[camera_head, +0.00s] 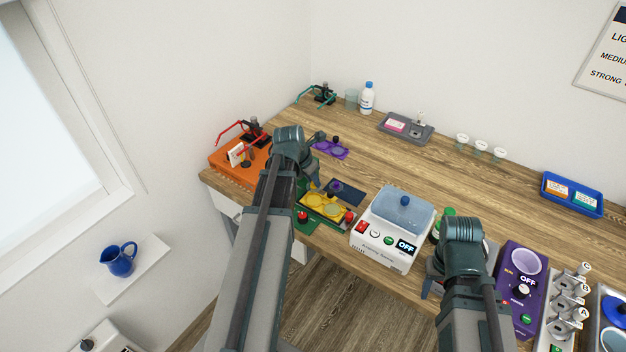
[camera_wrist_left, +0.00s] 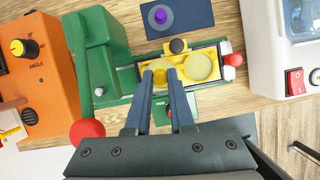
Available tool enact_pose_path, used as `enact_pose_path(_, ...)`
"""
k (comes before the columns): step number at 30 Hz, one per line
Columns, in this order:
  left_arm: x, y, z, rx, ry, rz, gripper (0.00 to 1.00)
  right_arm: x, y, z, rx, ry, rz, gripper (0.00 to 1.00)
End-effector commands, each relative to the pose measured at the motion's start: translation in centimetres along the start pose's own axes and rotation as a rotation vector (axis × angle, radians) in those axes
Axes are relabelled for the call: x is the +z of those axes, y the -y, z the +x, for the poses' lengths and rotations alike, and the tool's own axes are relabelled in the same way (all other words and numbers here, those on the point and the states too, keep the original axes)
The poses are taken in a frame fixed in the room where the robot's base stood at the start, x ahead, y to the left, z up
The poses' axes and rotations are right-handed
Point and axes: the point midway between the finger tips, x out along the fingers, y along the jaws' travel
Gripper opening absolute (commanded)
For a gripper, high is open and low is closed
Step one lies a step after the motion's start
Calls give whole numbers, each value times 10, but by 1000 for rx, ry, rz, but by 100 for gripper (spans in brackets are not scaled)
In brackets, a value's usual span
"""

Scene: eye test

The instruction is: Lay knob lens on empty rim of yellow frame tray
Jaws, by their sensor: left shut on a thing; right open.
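A purple knob (camera_wrist_left: 160,15) stands on a dark blue mat behind the tray. A green device (camera_wrist_left: 100,50) with a red-balled lever is left of it, and an orange device (camera_wrist_left: 38,65) further left. A white box (camera_head: 385,245) stands right.

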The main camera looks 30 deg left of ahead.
Motion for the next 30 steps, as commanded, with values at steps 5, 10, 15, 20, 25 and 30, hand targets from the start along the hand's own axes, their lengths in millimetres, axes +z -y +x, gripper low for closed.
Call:
enact_pose_path(5, -2, 0, 4, 0, 0, 2, 0, 0, 0, 4, 0, 0, 0, 50)
enact_pose_path(10, -6, 0, 13, -1, 0, 2, 0, -1, 1, 14, 0, 0, 0, 50)
enact_pose_path(15, -11, 0, 26, -1, -1, 3, 0, -2, 3, 28, 0, 0, 1, 50)
enact_pose_path(20, -17, 0, 40, -1, -1, 3, 0, -2, 4, 43, 0, 0, 1, 50)
enact_pose_path(25, -21, 0, 50, -1, -1, 3, 0, -3, 5, 53, 0, 0, 1, 50)
enact_pose_path(30, -22, 0, 51, -1, -1, 3, 0, -3, 5, 55, 0, 0, 1, 50)
